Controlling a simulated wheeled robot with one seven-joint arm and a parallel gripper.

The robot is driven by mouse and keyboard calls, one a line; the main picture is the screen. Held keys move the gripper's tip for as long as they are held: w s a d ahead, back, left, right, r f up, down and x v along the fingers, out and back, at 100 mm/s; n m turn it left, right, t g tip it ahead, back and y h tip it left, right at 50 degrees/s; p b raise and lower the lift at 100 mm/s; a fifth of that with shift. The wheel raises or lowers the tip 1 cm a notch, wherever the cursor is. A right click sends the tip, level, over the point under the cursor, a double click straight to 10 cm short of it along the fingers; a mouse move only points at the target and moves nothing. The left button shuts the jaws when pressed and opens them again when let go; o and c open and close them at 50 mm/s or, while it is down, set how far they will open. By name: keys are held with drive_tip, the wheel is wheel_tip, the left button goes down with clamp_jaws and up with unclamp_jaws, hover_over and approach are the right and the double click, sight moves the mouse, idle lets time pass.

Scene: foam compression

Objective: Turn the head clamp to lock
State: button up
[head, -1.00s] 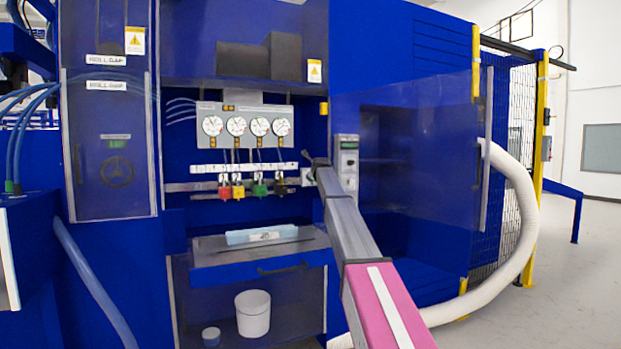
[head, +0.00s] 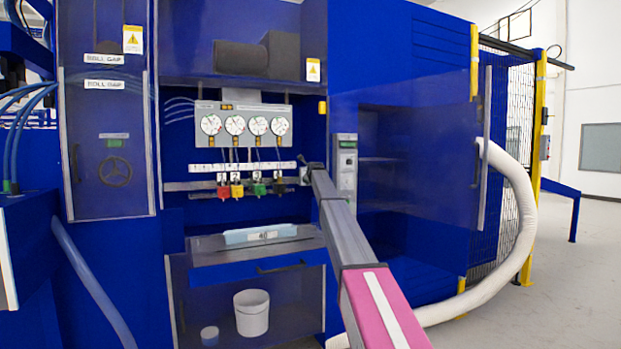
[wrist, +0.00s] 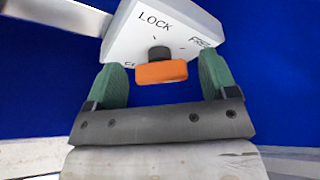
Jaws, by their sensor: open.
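The head clamp shows in the wrist view as a white block (wrist: 150,30) marked LOCK and FREE, with a third marking partly hidden. An orange handle (wrist: 162,72) on a dark stem sticks out from it toward me. My gripper (wrist: 164,75) is open, with its two green fingers on either side of the orange handle. A gap shows between the handle and each finger. In the head view my gripper (head: 305,166) is small and dark at the end of my arm, beside the right end of the valve row, and the clamp there is mostly hidden.
Red, yellow and green valves (head: 237,190) hang on a rail to the left of my gripper, under a panel of several gauges (head: 240,125). A control box (head: 346,165) stands close on the right. A tray (head: 258,236) lies below on a shelf.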

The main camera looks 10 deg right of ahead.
drive_tip(key=shift+c, duration=0.4)
drive_tip(key=c, duration=0.9)
drive_tip(key=shift+o, duration=0.2)
drive_tip(key=n, duration=0.1)
drive_tip(key=n+t+h, duration=0.1)
drive_tip(key=n, duration=0.1)
drive_tip(key=shift+s+a+f+t, duration=0.1)
drive_tip(key=shift+f+t, duration=0.05)
drive_tip(key=shift+t, duration=0.15)
drive_tip(key=n+t, duration=0.1)
drive_tip(key=n, duration=0.3)
drive_tip(key=shift+f+h, duration=0.15)
drive_tip(key=shift+h, duration=0.25)
drive_tip(key=shift+t, duration=0.3)
drive_tip(key=o, duration=0.9)
